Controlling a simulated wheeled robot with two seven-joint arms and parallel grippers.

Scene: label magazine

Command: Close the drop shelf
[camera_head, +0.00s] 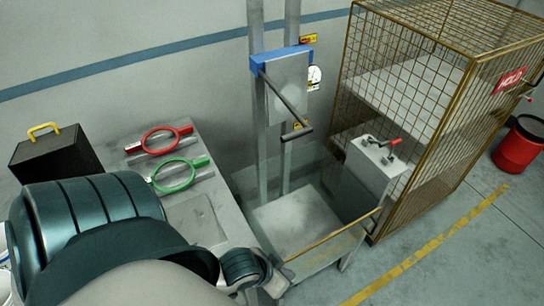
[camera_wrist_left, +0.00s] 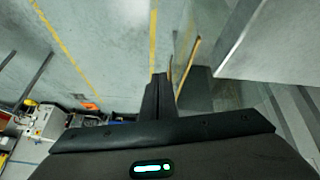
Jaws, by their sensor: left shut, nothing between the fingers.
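The drop shelf (camera_head: 292,222) is a pale grey panel that lies roughly level, folded down, below the post with the blue bracket. A brass-coloured bar (camera_head: 335,238) runs along its front edge. My left gripper (camera_head: 277,286) is at the shelf's near left corner, partly hidden by my own arm. In the left wrist view my left gripper's fingers (camera_wrist_left: 158,92) are together and empty. A brass-coloured bar (camera_wrist_left: 188,64) shows just right of the fingertips; I cannot tell whether they touch. My right gripper is not in view.
A grey bench (camera_head: 203,226) with a red ring tool (camera_head: 160,139) and a green ring tool (camera_head: 172,175) stands left of the shelf. A grey box with a red-handled lever (camera_head: 377,168) and a wire cage (camera_head: 425,90) stand right. Floor in front is clear.

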